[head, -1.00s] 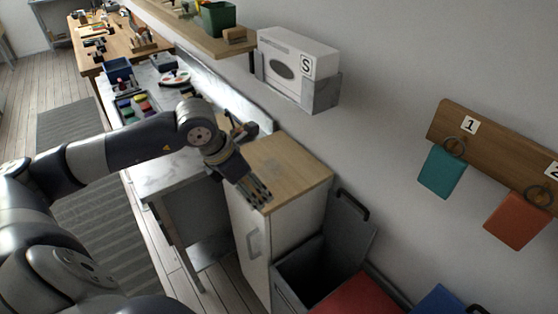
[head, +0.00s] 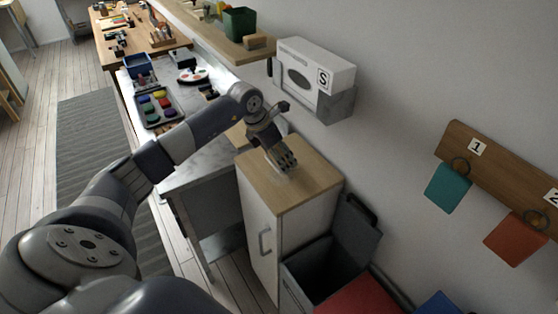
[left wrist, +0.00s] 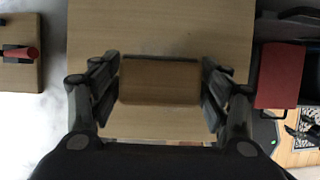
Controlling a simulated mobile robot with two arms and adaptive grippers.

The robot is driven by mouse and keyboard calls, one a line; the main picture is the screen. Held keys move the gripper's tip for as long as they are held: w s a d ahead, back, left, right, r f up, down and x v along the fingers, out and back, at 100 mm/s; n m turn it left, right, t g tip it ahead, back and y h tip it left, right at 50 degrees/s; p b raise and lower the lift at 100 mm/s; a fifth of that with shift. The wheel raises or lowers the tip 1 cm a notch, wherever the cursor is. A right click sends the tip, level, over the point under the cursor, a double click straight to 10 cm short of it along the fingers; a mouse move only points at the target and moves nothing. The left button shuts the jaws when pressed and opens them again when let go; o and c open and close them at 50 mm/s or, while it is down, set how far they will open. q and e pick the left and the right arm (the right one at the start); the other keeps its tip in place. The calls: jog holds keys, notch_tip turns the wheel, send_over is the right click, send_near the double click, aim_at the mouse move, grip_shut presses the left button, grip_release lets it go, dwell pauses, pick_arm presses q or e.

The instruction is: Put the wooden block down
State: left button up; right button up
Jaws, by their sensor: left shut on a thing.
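The wooden block (left wrist: 160,82) is brown and rectangular and sits between the fingers of my left gripper (left wrist: 160,84) in the left wrist view. The fingers are shut on its two short sides. In the head view my left gripper (head: 284,162) points down over the pale wooden top of a white cabinet (head: 308,182); the block is hidden there. The same cabinet top (left wrist: 160,28) fills the middle of the left wrist view behind the block. I cannot tell whether the block touches it. My right gripper is in neither view.
An open grey bin (head: 325,268) stands in front of the cabinet. A white box marked S (head: 325,68) is on the wall beyond it. A marble-topped counter (head: 205,160) adjoins on the left, with a paint tray (head: 158,107). The cabinet top looks otherwise clear.

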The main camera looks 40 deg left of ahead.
pick_arm(q)
notch_tip(320, 180, down, 2)
jog(key=shift+s+f+p, duration=0.15)
jog(key=shift+p, duration=0.35)
jog(key=shift+f, duration=0.35)
jog(key=shift+f, duration=0.1)
jog(key=shift+f+b, duration=0.15)
jog(key=shift+b, duration=0.15)
jog(key=o, duration=1.2)
jog(key=shift+c, duration=0.2)
